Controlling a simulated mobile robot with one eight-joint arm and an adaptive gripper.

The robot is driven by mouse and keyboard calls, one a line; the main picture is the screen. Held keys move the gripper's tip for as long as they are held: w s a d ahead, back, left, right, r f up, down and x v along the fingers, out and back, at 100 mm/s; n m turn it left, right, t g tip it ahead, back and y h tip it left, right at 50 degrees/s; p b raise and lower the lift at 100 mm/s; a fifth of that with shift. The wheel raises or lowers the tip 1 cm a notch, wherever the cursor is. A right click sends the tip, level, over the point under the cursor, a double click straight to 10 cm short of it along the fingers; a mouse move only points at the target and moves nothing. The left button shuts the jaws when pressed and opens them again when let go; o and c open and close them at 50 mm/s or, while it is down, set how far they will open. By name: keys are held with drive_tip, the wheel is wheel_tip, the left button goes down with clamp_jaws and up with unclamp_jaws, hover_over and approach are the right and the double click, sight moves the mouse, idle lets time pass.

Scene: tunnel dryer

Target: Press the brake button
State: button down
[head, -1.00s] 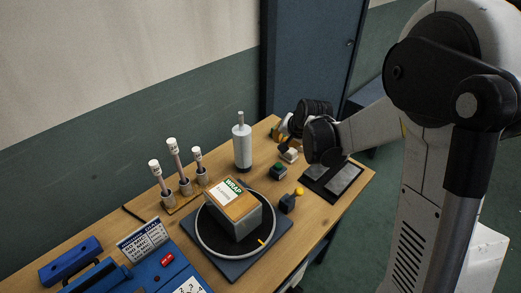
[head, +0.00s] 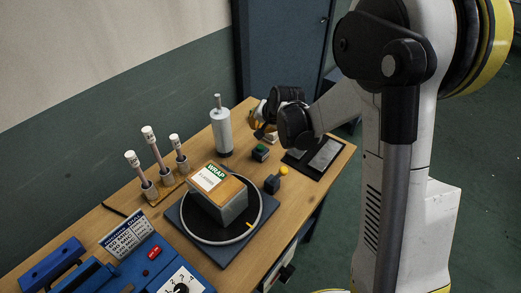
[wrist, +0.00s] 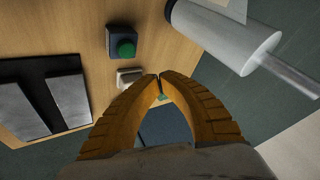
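No label reading "brake" is legible, so I cannot tell which control is the brake button. A green button on a dark box (head: 260,152) stands on the table near the turntable; it also shows in the wrist view (wrist: 122,46). A small pale block (wrist: 128,77) lies beside it, partly hidden by a finger. A dark blue box with a yellow knob (head: 283,171) stands by the turntable's right side. A red button (head: 153,253) is on the blue control panel. My gripper (wrist: 160,78) is empty above the table's far end, its orange fingertips together.
A wrapped box (head: 234,205) sits on the round turntable (head: 196,233). A white cylinder (head: 222,133) stands at the back, near my gripper. Several pale-topped rods (head: 156,151) stand at left. Two grey pads on a black plate (head: 322,156) lie at the right table edge.

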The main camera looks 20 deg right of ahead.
sight(259, 145)
drive_tip(key=shift+f+b, duration=1.75)
drive_tip(key=shift+f, duration=0.95)
drive_tip(key=shift+f, duration=0.1)
drive_tip(key=shift+f+b, duration=0.3)
drive_tip(key=shift+b, duration=0.15)
drive_tip(key=shift+f+b, duration=0.55)
drive_tip(key=shift+f, duration=0.05)
drive_tip(key=shift+r, duration=0.1)
drive_tip(key=shift+r+p, duration=0.7)
drive_tip(key=shift+r, duration=0.25)
drive_tip(key=shift+r+p, duration=1.7)
drive_tip(key=shift+r, duration=0.75)
